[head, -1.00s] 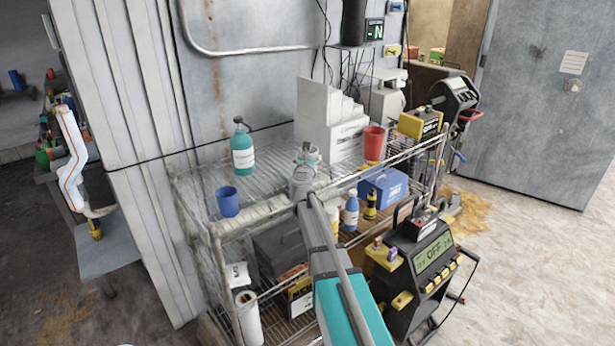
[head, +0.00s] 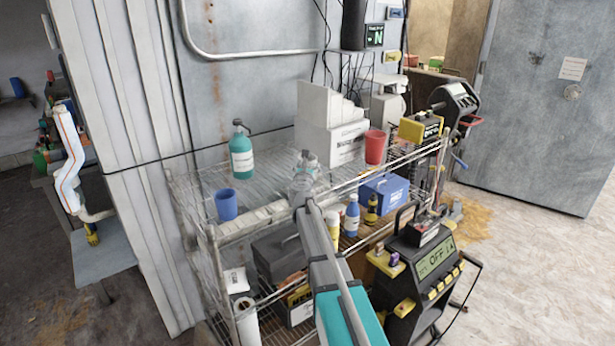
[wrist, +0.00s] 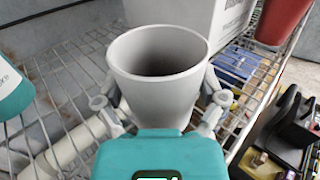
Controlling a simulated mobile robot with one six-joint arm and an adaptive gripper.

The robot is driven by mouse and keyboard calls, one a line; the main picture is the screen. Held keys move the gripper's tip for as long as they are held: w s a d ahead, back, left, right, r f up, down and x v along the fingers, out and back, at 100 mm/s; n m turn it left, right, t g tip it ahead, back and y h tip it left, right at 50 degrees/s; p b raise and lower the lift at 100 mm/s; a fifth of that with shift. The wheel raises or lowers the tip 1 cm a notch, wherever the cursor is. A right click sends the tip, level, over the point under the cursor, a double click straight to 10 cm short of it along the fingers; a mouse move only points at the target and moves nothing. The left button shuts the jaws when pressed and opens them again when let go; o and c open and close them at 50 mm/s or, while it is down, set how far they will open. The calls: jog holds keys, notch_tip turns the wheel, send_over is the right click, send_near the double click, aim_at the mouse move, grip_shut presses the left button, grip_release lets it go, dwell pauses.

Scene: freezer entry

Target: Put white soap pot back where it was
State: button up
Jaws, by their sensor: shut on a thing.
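The white soap pot (wrist: 157,62) shows large in the wrist view as a pale, empty-looking, open-topped cup, upright or nearly so. My gripper (wrist: 158,100) is shut around it, with a finger on each side. In the head view my gripper (head: 305,178) is over the top shelf of the wire rack (head: 272,186), between the blue cup and the white boxes. The pot is mostly hidden by my gripper there. I cannot tell whether its base touches the shelf.
A teal pump bottle (head: 241,157) and a blue cup (head: 226,205) stand to the left on the shelf. White boxes (head: 330,135) and a red cup (head: 375,147) stand behind and right. Bare wire shelf shows between bottle and gripper. A black machine (head: 425,262) stands at front right.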

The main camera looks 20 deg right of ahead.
jog(key=shift+f+b, duration=0.95)
jog(key=shift+f, duration=0.3)
jog(key=shift+f, duration=0.15)
jog(key=o, duration=0.9)
jog(key=shift+r, duration=0.25)
jog(key=v, duration=1.2)
jog(key=shift+s, duration=0.1)
